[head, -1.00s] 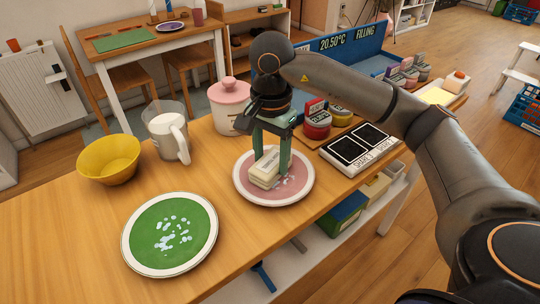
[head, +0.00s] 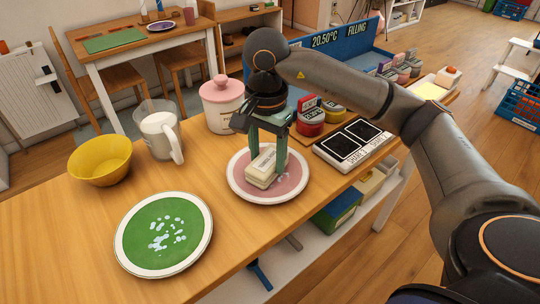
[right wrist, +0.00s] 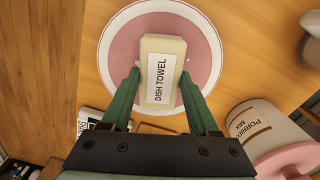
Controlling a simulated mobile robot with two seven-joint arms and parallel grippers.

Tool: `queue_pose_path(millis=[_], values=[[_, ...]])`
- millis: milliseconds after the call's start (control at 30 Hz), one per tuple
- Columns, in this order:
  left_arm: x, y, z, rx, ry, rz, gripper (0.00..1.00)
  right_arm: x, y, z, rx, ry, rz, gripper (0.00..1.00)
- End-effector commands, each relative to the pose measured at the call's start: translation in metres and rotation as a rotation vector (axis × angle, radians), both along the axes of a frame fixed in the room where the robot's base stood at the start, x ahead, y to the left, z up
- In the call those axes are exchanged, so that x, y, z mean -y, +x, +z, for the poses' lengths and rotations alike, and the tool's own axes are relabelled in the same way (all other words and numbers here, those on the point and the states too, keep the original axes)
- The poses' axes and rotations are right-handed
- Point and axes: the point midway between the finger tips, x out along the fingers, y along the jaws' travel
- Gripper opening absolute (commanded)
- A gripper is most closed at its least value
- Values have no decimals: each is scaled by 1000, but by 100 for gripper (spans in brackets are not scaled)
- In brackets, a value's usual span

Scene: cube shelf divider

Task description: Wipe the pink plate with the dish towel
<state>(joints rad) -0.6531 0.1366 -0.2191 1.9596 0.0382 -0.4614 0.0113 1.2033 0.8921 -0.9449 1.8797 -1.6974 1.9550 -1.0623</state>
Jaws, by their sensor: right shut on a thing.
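The pink plate (head: 292,183) has a white rim and lies on the wooden table. A few pale marks show on its pink face, right of the towel. The dish towel (head: 262,162) is a folded cream block labelled "DISH TOWEL"; it also shows in the right wrist view (right wrist: 161,70). My right gripper (head: 268,168) points down over the plate, its green fingers on either side of the towel. The towel is at the plate's face; exact contact is hard to tell. The towel hides part of the plate's middle. My left gripper is out of view.
A green plate (head: 185,225) with pale spots lies at the front left. A yellow bowl (head: 100,160), a jug (head: 158,136) and a pink-lidded canister (head: 222,105) stand behind. A two-pad device (head: 352,146) and several tins (head: 308,122) stand to the right.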

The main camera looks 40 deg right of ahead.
Motion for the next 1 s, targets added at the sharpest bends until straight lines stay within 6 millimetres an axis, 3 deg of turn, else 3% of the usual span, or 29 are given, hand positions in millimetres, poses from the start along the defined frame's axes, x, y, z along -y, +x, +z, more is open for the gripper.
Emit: queue_pose_path(millis=[267,1000], values=[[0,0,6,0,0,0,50,0,0,8,2,1,0,0],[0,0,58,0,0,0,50,0,0,81,2,1,0,0]])
